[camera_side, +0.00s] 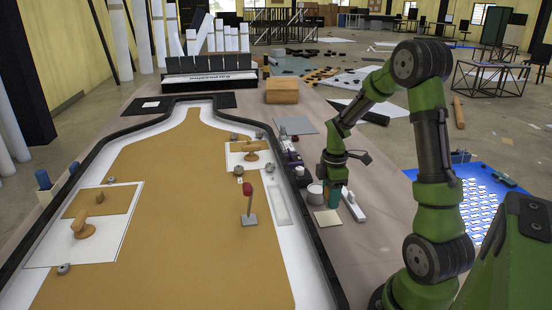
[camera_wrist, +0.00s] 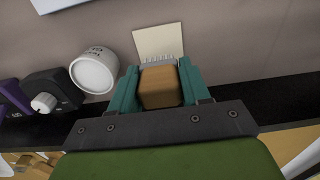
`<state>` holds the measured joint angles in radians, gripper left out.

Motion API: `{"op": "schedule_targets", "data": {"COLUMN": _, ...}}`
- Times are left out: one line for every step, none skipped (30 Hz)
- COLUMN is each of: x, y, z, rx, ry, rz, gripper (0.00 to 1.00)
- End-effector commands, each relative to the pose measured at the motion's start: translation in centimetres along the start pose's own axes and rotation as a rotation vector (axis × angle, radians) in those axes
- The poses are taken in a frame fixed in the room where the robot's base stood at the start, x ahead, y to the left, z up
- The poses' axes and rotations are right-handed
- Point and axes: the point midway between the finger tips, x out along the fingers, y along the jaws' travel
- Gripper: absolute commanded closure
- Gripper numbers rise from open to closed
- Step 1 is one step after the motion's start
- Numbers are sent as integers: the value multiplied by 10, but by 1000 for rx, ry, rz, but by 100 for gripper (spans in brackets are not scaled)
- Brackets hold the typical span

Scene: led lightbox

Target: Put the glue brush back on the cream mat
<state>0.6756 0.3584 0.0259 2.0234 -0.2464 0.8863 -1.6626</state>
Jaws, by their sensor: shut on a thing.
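My gripper (camera_side: 335,190) points down at the right side of the bench, beside the bottle-shaped lightbox. In the wrist view my gripper (camera_wrist: 157,84) is shut on the glue brush (camera_wrist: 160,88), seen as a brown wooden block with pale bristles at its far end. The cream mat (camera_wrist: 158,42) lies just beyond the bristles in the wrist view. In the side view the cream mat (camera_side: 328,218) lies flat on the bench, just below and left of my gripper. The gap between brush and mat is hard to judge.
A white round tub (camera_wrist: 97,70) stands close left of my gripper, with a dark device with a white knob (camera_wrist: 45,103) beyond it. A white bar (camera_side: 353,205) lies right of my gripper. The lightbox edge (camera_side: 308,240) runs left of the mat.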

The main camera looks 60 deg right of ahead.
Motion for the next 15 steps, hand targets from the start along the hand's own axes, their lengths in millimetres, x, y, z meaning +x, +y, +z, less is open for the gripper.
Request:
{"op": "schedule_targets", "data": {"x": 5, "y": 0, "z": 0, "rx": 1, "ry": 0, "rz": -1, "gripper": 87}}
{"op": "schedule_targets", "data": {"x": 8, "y": 0, "z": 0, "rx": 1, "ry": 0, "rz": -2, "gripper": 87}}
{"op": "schedule_targets", "data": {"x": 13, "y": -1, "z": 0, "rx": 1, "ry": 0, "rz": -3, "gripper": 87}}
{"op": "schedule_targets", "data": {"x": 17, "y": -1, "z": 0, "rx": 1, "ry": 0, "rz": -3, "gripper": 87}}
{"op": "schedule_targets", "data": {"x": 22, "y": -1, "z": 0, "rx": 1, "ry": 0, "rz": -4, "gripper": 87}}
{"op": "schedule_targets", "data": {"x": 28, "y": -1, "z": 0, "rx": 1, "ry": 0, "rz": -4, "gripper": 87}}
{"op": "schedule_targets", "data": {"x": 33, "y": 0, "z": 0, "rx": 1, "ry": -1, "rz": -3, "gripper": 87}}
{"op": "schedule_targets", "data": {"x": 37, "y": -1, "z": 0, "rx": 2, "ry": 0, "rz": -3, "gripper": 87}}
{"op": "schedule_targets", "data": {"x": 41, "y": 0, "z": 0, "rx": 2, "ry": 0, "rz": -2, "gripper": 87}}
{"op": "schedule_targets", "data": {"x": 43, "y": 0, "z": 0, "rx": 2, "ry": 0, "rz": -1, "gripper": 87}}
{"op": "schedule_targets", "data": {"x": 45, "y": 0, "z": 0, "rx": 2, "ry": 0, "rz": -1, "gripper": 87}}
{"op": "schedule_targets", "data": {"x": 46, "y": 0, "z": 0, "rx": 2, "ry": 0, "rz": 0, "gripper": 87}}
{"op": "schedule_targets", "data": {"x": 46, "y": 0, "z": 0, "rx": 2, "ry": 0, "rz": 1, "gripper": 87}}
{"op": "schedule_targets", "data": {"x": 46, "y": 0, "z": 0, "rx": 2, "ry": 0, "rz": 1, "gripper": 87}}
{"op": "schedule_targets", "data": {"x": 46, "y": 0, "z": 0, "rx": 2, "ry": 0, "rz": 1, "gripper": 87}}
